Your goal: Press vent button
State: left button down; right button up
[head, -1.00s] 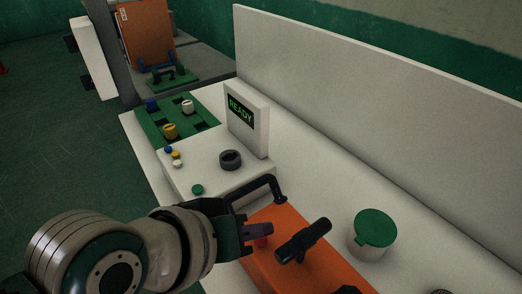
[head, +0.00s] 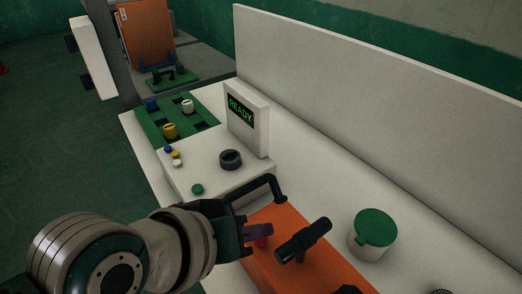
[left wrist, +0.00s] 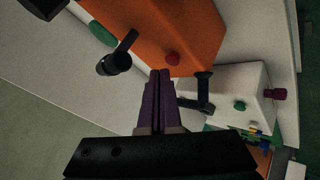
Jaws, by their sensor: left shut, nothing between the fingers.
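A red button (head: 261,243) sits on the orange box (head: 262,268) in the head view. It also shows in the left wrist view (left wrist: 172,58), on the orange face (left wrist: 195,30) beyond the fingertips. I see no label that names it as the vent button. My left gripper (head: 268,231) is shut and empty, its purple fingers just above and beside the red button in the head view. In the left wrist view the shut fingertips (left wrist: 160,73) point towards the orange box, with a visible gap to the button in the picture. My right gripper is not in view.
A black handle (head: 303,240) stands on the orange box, and a bent black pipe (head: 265,183) rises near my gripper. A white console (head: 205,165) has a dark knob, several small buttons and a READY screen (head: 240,110). A green-lidded pot (head: 373,235) stands to the right.

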pick_arm(q)
jog(key=shift+f, duration=0.3)
jog(key=shift+f+b, duration=0.4)
jog(key=shift+f, duration=0.1)
dwell(0.5)
jog(key=shift+r, duration=0.1)
jog(key=shift+r+p, duration=0.85)
jog(key=shift+p, duration=0.25)
notch_tip(320, 180, up, 5)
jog(key=p, duration=0.5)
dwell(0.6)
